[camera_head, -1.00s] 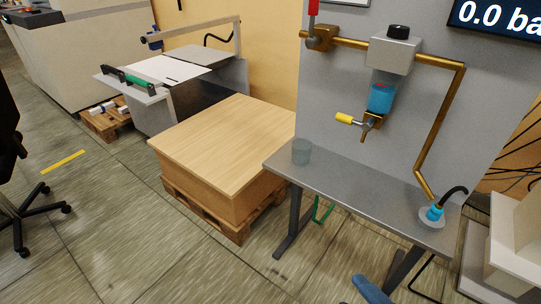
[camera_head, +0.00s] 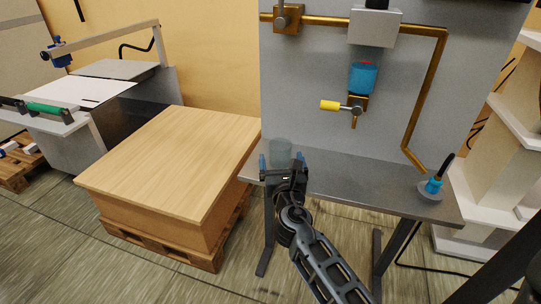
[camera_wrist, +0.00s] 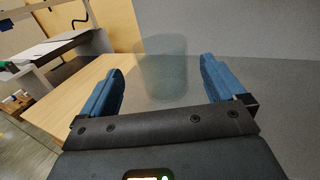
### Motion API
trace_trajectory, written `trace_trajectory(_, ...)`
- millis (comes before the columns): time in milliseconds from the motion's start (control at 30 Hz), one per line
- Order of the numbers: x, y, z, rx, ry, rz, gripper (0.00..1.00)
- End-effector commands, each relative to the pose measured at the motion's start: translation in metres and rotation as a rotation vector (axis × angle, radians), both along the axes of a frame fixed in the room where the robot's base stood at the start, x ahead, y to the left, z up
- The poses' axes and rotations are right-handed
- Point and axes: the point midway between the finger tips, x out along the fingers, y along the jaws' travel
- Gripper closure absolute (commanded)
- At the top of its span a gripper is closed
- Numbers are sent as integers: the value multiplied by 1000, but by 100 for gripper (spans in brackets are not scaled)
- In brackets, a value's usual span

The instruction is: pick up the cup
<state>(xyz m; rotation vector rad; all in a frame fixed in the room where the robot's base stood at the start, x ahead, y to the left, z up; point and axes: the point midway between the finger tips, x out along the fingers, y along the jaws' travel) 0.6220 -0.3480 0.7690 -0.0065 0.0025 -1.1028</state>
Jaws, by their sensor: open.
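A translucent grey-green cup (camera_head: 281,149) stands upright near the left end of the grey bench (camera_head: 345,182). My gripper (camera_head: 282,163) is at the front of the cup in the head view, with its blue fingers apart. In the wrist view the cup (camera_wrist: 164,68) shows ahead, between the two open fingers (camera_wrist: 162,85) and a little beyond their tips. I see no finger touching the cup. The gripper's body hides the bench's front edge below the cup in the head view.
A wood-topped block on a pallet (camera_head: 175,165) stands left of the bench. Brass piping with a blue filter bowl (camera_head: 363,78) and yellow-handled valve (camera_head: 331,105) hangs above the bench. A blue fitting (camera_head: 433,187) sits at its right end. The bench middle is clear.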

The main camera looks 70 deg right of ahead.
Motion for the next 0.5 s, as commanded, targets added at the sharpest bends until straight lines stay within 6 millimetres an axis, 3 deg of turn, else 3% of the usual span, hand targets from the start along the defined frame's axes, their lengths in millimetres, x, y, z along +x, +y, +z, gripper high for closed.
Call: trace_trajectory(500, 27, -56, 5, 4, -6, 1, 4)
